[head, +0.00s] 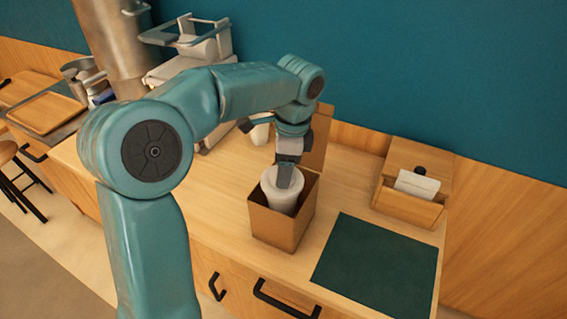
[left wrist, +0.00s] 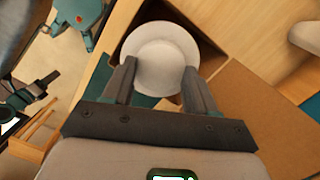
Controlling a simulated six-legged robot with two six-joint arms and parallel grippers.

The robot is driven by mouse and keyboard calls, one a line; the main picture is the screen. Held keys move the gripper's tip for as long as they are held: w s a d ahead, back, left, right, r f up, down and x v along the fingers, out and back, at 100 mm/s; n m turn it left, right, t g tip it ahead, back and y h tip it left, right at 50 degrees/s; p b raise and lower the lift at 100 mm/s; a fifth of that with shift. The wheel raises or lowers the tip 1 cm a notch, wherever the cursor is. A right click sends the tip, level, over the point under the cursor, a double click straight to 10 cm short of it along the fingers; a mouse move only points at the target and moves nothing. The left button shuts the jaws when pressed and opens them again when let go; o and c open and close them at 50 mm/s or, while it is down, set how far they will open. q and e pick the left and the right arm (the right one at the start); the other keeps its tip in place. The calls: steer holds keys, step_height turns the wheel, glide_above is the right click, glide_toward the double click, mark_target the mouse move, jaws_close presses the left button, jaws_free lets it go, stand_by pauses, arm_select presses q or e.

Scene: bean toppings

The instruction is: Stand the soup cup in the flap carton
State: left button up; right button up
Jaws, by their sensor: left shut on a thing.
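The soup cup (head: 282,190) is white with a lid and stands upright, its lower part inside the flap carton (head: 278,225). The carton is brown cardboard, open at the top, with its flap (head: 316,138) raised at the back. My left gripper (head: 285,180) reaches down from above and is shut on the cup. In the left wrist view the cup (left wrist: 160,60) sits between the two fingers, and the carton flap (left wrist: 265,115) spreads to the right. The cup's base is hidden by the carton wall, so I cannot tell whether it touches the bottom. My right gripper is not in view.
A dark green mat (head: 377,264) lies on the counter right of the carton. A wooden napkin box (head: 412,190) stands behind it. A small white cup (head: 260,133) and a metal machine stand behind my arm. A wooden tray (head: 45,112) is far left.

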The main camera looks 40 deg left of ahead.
arm_select(q)
step_height(320, 180, down, 2)
steer(key=shift+s+a+b, duration=0.1)
steer(key=shift+s+b, duration=0.05)
steer(key=shift+b, duration=0.4)
steer(key=shift+f, duration=0.4)
steer(key=shift+f+b, duration=0.1)
steer(key=shift+b, duration=0.2)
steer(key=o, duration=0.9)
